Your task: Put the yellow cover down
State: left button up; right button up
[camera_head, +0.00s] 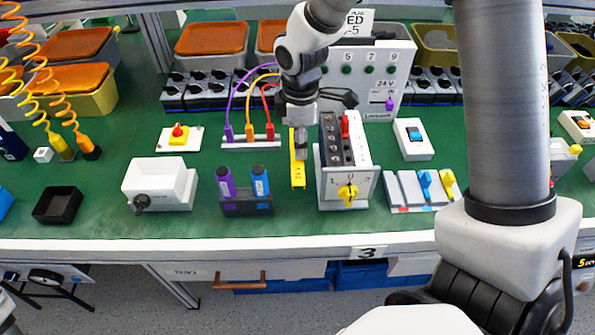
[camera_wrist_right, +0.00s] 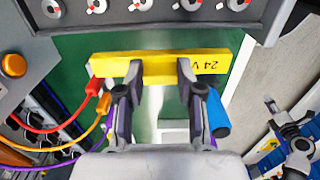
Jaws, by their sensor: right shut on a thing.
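The yellow cover (camera_head: 297,172) is a narrow bar, seen just left of the switch box (camera_head: 327,190) with its yellow rotary knob (camera_head: 347,194). In the wrist view the cover (camera_wrist_right: 160,65) lies crosswise and shows a "24 V" label. My right gripper (camera_head: 299,142) reaches down from above and is shut on the cover. Its two fingers (camera_wrist_right: 160,75) grip the middle of the bar. I cannot tell whether the cover touches the green mat. My left gripper is not in view.
A holder with purple and blue cylinders (camera_head: 260,182) stands left of the cover. Behind it is a socket strip (camera_head: 250,143) with purple, orange and red cables. A white box with a black knob (camera_head: 160,185) is farther left. Free green mat (camera_head: 97,175) lies left of that box.

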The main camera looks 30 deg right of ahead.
aim_at(298, 166)
jog(key=f, duration=0.7)
jog(key=shift+a+f, duration=0.2)
jog(key=shift+a, duration=0.05)
jog(key=shift+s+a+b, duration=0.1)
jog(key=shift+b, duration=0.2)
jog(key=o, duration=1.1)
jog(key=shift+f, duration=0.1)
notch_tip(298, 166, up, 12)
jog(key=shift+r+p, duration=0.2)
jog(key=shift+p, duration=0.35)
